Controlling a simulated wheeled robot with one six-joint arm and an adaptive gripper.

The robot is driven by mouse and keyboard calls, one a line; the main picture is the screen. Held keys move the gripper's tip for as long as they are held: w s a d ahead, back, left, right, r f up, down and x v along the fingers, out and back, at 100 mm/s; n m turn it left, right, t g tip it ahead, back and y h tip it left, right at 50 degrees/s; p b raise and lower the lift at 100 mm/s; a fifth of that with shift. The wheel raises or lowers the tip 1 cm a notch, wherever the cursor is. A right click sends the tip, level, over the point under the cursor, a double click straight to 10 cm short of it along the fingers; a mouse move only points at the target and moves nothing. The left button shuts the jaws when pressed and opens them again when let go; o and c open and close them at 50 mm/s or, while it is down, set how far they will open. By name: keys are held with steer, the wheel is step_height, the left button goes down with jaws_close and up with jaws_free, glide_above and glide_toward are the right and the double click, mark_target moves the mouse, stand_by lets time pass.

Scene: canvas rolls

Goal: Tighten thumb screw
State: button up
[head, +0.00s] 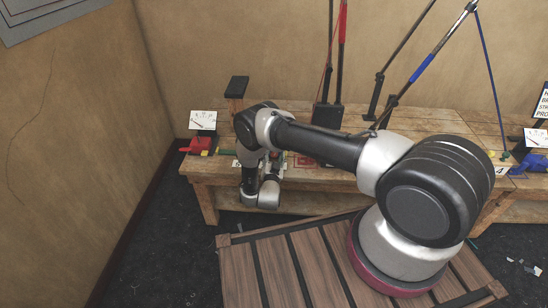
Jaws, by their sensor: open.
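I cannot make out a thumb screw. A red fixture (197,147) sits at the left end of the wooden workbench (207,184), with a white dial card (203,120) behind it. A blue fixture (537,137) with a similar dial stands at the far right. My arm reaches left over the bench, and its wrist bends down at the bench's front edge, right of the red fixture. Small red and green details on the bench beside the wrist are partly covered.
A dark-topped wooden post (236,95) stands behind my arm. Red and blue slanted poles (425,65) rise from the bench. A slatted wooden platform (290,270) lies below my arm. A wall (70,130) closes off the left; dark floor (160,260) is open in front of the bench.

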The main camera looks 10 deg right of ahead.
steer(key=c, duration=1)
steer(key=shift+m, duration=0.3)
steer(key=m, duration=0.4)
steer(key=shift+m, duration=0.3)
steer(key=m, duration=0.4)
steer(key=shift+m, duration=0.3)
steer(key=m, duration=0.3)
steer(key=shift+m, duration=0.3)
steer(key=m, duration=0.3)
steer(key=shift+m, duration=0.3)
steer(key=m, duration=0.6)
